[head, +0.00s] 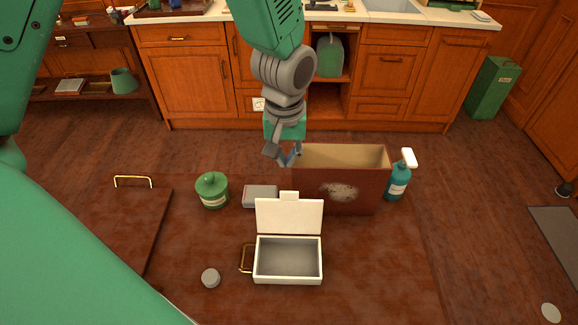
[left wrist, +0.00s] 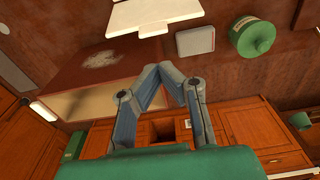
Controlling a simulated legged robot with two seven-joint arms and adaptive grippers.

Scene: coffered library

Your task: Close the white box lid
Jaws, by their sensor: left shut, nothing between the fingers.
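The white box (head: 288,279) sits on the brown table with its lid (head: 290,216) standing open at the back edge, a tab on the lid's top. Its grey interior looks empty, and a brass handle is on its left side. The lid also shows at the top of the left wrist view (left wrist: 150,14). My left gripper (head: 288,160) is shut and empty, behind the lid and beside the left end of the brown open box. Its fingers also show in the left wrist view (left wrist: 168,72). My right gripper is not in view.
The brown open box (head: 340,190) stands behind the lid to the right, with a spray bottle (head: 398,178) beside it. A grey-topped small box (head: 260,196), a green jar (head: 212,190), a grey round piece (head: 210,278) and a board with a brass handle (head: 125,225) lie leftward. The table's front right is clear.

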